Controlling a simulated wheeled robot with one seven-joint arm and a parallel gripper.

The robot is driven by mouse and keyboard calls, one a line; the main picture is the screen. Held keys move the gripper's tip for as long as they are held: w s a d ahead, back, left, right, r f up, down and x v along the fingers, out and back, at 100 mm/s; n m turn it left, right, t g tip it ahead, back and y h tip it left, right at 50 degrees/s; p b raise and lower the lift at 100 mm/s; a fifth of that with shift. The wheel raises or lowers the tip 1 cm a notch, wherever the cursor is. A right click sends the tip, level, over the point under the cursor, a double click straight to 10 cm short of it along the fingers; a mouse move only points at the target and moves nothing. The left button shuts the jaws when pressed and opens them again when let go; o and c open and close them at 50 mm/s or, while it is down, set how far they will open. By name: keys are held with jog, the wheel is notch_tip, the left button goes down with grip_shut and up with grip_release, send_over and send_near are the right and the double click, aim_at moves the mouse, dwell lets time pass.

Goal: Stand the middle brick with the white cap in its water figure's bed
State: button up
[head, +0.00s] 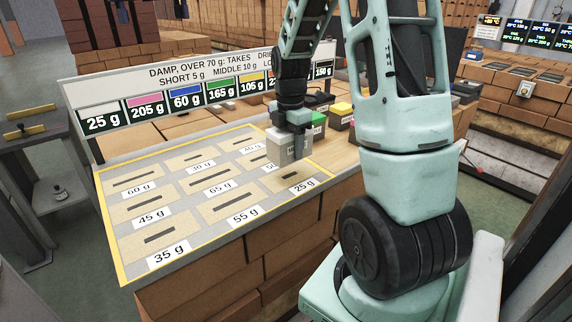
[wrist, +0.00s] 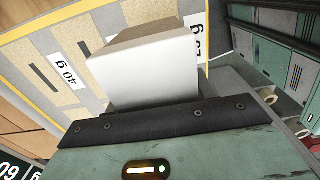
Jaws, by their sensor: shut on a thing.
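My gripper (head: 291,127) is shut on a pale brick (head: 287,148) with a white-grey top, held over the right part of the bed board (head: 122,250). Its front lettering is too small to read surely. In the wrist view, the brick (wrist: 145,75) shows a broad white face and a tan side. The 25 g bed (head: 293,178) has a dark slot and lies just in front of and below the brick. The brick partly hides the bed marked 50-something. The sign's first card (head: 102,122) reads 25 g under a white band.
The other beds, including 55 g (head: 232,207) and 35 g (head: 160,236), have dark slots and hold no bricks. A green-capped brick (head: 318,121) and a yellow-capped brick (head: 341,111) stand behind the held brick. The long sign (head: 200,72) rises along the board's back edge.

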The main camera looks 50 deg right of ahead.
jog(key=shift+f+p, duration=0.65)
jog(key=shift+f, duration=2.25)
jog(key=shift+f, duration=0.1)
jog(key=o, duration=1.5)
jog(key=shift+o, duration=0.2)
